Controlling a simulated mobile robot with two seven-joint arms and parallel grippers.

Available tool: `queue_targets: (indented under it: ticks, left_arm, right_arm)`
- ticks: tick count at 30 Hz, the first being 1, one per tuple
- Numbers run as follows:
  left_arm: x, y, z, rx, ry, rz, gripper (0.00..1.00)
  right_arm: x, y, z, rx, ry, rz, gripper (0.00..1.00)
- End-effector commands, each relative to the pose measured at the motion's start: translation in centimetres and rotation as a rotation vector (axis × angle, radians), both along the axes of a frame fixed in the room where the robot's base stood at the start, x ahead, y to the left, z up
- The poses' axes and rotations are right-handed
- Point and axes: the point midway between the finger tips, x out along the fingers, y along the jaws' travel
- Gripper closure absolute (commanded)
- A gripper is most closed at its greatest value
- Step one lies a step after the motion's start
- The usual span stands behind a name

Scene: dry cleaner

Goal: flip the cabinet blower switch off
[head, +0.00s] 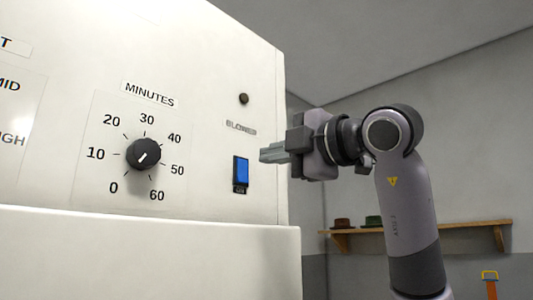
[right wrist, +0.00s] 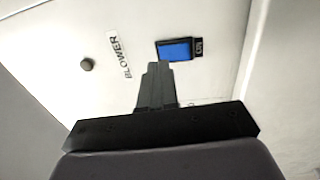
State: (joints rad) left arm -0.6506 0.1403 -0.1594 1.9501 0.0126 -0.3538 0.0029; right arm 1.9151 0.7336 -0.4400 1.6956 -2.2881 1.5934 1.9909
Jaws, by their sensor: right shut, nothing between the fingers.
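The blower switch (head: 241,171) is a blue rocker in a dark frame on the white cabinet's front (head: 60,130), below the BLOWER label (head: 241,128). Which way the rocker is tipped I cannot tell. It also shows in the right wrist view (right wrist: 176,50), just beyond my fingertips. My right gripper (head: 264,155) is shut and empty, its fingers pointing left, just right of the switch and near its upper edge. In the right wrist view the closed fingers (right wrist: 157,68) appear close to the rocker; contact is not clear. My left gripper is not in view.
A minutes dial (head: 144,154) is left of the switch. A small dark round indicator (head: 243,98) is above the label and shows in the right wrist view (right wrist: 87,64). A wooden shelf (head: 455,238) with hats is on the back wall. Right of the cabinet is open room.

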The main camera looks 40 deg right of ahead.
Motion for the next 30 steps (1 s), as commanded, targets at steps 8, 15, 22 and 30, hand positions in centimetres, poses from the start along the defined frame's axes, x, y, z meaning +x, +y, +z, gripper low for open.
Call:
queue_targets:
  ticks: [8, 15, 22, 30]
  left_arm:
    - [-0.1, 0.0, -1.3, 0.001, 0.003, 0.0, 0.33]
    - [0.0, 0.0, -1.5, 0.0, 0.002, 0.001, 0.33]
    - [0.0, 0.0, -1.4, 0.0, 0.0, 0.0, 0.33]
    - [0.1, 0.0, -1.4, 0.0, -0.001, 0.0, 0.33]
  right_arm:
    - [-6.9, -0.5, 0.9, 0.0, -0.011, 0.001, 1.0]
    - [-9.4, -0.7, 1.2, -0.001, -0.007, 0.002, 1.0]
    - [-9.7, -0.8, 1.3, -0.001, -0.005, 0.001, 1.0]
    - [-9.7, -0.8, 1.3, -0.001, -0.006, 0.001, 1.0]
